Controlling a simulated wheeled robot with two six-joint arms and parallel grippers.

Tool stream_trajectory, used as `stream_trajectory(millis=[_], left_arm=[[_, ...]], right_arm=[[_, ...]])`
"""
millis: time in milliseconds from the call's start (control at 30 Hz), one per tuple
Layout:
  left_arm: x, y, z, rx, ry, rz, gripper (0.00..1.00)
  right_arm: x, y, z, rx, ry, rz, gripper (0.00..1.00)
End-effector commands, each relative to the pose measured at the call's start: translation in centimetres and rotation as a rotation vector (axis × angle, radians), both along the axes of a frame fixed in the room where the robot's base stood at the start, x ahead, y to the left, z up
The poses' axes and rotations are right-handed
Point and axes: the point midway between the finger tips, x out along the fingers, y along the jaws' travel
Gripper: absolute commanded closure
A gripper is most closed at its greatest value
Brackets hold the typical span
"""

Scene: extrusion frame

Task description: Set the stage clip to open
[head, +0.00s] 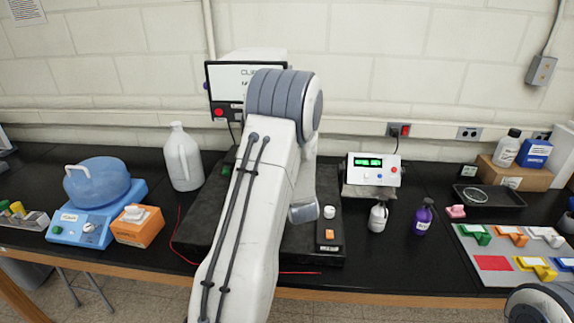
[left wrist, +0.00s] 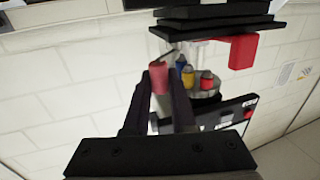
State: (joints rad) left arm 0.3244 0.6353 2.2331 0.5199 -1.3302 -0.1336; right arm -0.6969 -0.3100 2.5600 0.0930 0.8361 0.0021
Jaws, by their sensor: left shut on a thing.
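In the left wrist view my left gripper (left wrist: 158,88) has its two dark fingers shut on a small red-tipped piece (left wrist: 158,72). I cannot tell whether that piece is the stage clip. Behind it are the black stage plates (left wrist: 215,22) and, next to them, a red block-like part (left wrist: 243,51). Small cylinders with blue, yellow and red bands (left wrist: 188,76) sit on a round metal part just right of the fingertips. In the head view my own left arm hides the gripper and most of the instrument. My right gripper is out of view.
A monitor (head: 228,77) stands behind my left arm. A white jug (head: 183,158) and blue device (head: 95,206) with an orange box (head: 137,226) are to the left. A display box (head: 374,169), bottles (head: 421,220) and a grey mat (head: 478,254) with coloured pieces are to the right.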

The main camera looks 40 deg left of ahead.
Motion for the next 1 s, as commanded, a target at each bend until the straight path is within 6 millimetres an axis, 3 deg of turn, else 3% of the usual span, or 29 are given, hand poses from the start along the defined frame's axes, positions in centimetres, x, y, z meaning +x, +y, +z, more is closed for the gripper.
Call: stream_trajectory(millis=[33, 100, 400, 1000], left_arm=[[-0.4, 0.3, -0.5, 0.004, -0.005, -0.032, 1.0], [-0.7, 0.4, -0.4, 0.004, -0.005, -0.088, 1.0], [-1.2, 0.6, -0.1, 0.005, -0.004, -0.271, 1.0], [-1.4, 0.6, 0.3, 0.005, -0.004, -0.359, 1.0]], right_arm=[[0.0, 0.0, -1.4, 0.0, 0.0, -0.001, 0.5], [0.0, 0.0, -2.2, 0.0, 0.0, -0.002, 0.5], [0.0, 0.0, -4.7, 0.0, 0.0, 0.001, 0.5], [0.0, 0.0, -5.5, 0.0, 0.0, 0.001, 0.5]])
